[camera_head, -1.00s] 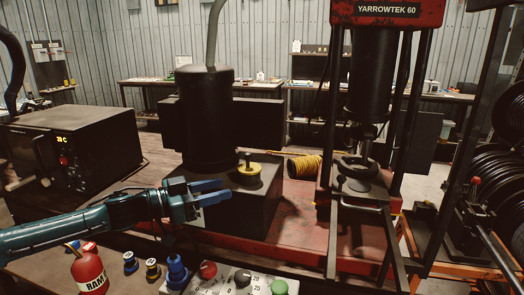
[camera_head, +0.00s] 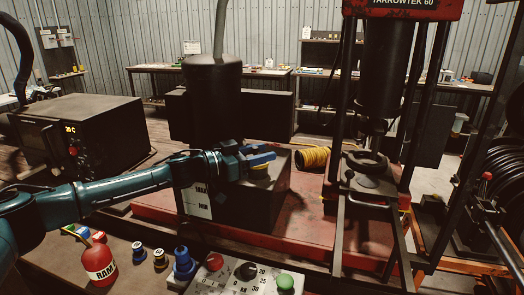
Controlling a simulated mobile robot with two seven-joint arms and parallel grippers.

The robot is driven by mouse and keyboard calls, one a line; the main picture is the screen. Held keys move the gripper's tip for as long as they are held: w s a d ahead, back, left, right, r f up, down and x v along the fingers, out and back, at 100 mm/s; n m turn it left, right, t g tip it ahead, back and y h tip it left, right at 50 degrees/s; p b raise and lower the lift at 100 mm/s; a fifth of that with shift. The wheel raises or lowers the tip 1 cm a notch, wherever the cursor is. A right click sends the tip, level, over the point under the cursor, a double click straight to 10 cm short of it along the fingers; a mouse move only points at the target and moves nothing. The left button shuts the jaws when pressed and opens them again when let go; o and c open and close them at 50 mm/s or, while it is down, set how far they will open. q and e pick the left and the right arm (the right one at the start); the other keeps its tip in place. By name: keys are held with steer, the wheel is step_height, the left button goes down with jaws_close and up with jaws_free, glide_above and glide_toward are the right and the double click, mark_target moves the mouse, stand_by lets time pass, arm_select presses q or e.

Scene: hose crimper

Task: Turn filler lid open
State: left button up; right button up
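The filler lid (camera_head: 259,173) is a yellow disc on top of the dark tank (camera_head: 265,205). Only a sliver of its yellow rim shows, below my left gripper's fingers. My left gripper (camera_head: 264,155) reaches in from the left, with its blue fingers over the lid. The fingers hide the lid's upright knob. I cannot tell whether they touch the knob or are closed on it. My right gripper is not in view.
A black motor cylinder (camera_head: 212,105) stands just behind my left gripper. The red press frame (camera_head: 400,10) rises at the right, with a yellow hose coil (camera_head: 313,158) beside it. A red bottle (camera_head: 100,265) and a control panel (camera_head: 245,277) are in front.

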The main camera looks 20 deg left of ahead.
arm_select(q)
steer(key=shift+w+d, duration=0.25)
steer(key=shift+w, duration=0.05)
steer(key=shift+c, duration=0.3)
jaws_close()
